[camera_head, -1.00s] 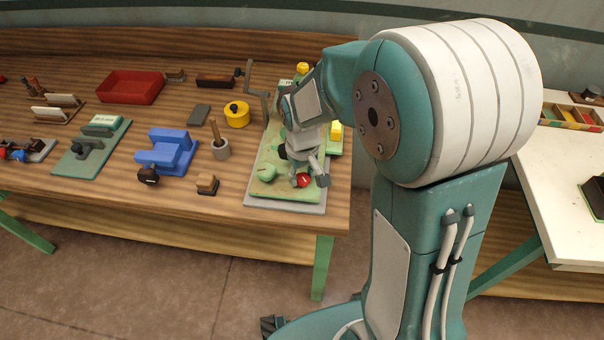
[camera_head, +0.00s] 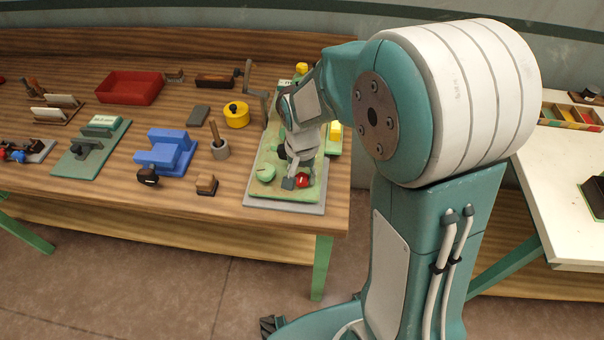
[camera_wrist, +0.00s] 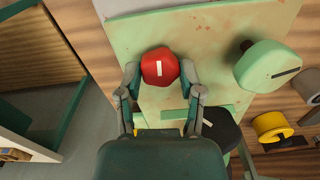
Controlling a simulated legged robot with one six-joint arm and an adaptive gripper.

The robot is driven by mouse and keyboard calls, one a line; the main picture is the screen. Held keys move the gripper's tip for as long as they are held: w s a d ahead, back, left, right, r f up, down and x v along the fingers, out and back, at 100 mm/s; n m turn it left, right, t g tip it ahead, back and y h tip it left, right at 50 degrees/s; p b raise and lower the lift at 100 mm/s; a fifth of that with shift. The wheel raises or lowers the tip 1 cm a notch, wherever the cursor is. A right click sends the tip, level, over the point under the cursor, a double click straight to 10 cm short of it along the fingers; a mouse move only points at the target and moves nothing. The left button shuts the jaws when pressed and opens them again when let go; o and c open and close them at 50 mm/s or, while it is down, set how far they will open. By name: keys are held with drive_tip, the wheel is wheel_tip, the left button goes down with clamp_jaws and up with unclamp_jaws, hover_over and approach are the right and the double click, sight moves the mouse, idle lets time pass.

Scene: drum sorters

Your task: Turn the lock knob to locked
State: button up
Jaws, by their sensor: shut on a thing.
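A red knob (camera_head: 303,181) with a white mark sits near the front of a pale green panel (camera_head: 283,194) on the bench. In the wrist view the red knob (camera_wrist: 160,67) lies between the two fingertips of my gripper (camera_wrist: 160,74), one at each side. My gripper (camera_head: 296,182) is shut on it and partly hides it in the head view. The white mark runs nearly upright in the wrist view. A pale green knob (camera_head: 265,173) is beside it on the same panel, and it shows with a dark mark in the wrist view (camera_wrist: 267,66).
A black knob (camera_wrist: 219,126) with a white mark is close to my gripper in the wrist view. The bench's right edge is close by.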

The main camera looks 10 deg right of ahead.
sight(301, 177)
drive_tip(key=shift+s+f, duration=0.1)
idle(0.5)
drive_tip(key=o, duration=1.1)
drive_tip(key=shift+a, duration=0.1)
drive_tip(key=shift+o, duration=0.2)
drive_tip(key=shift+r, duration=0.4)
wheel_tip(301, 177, up, 11)
drive_tip(key=shift+r, duration=0.1)
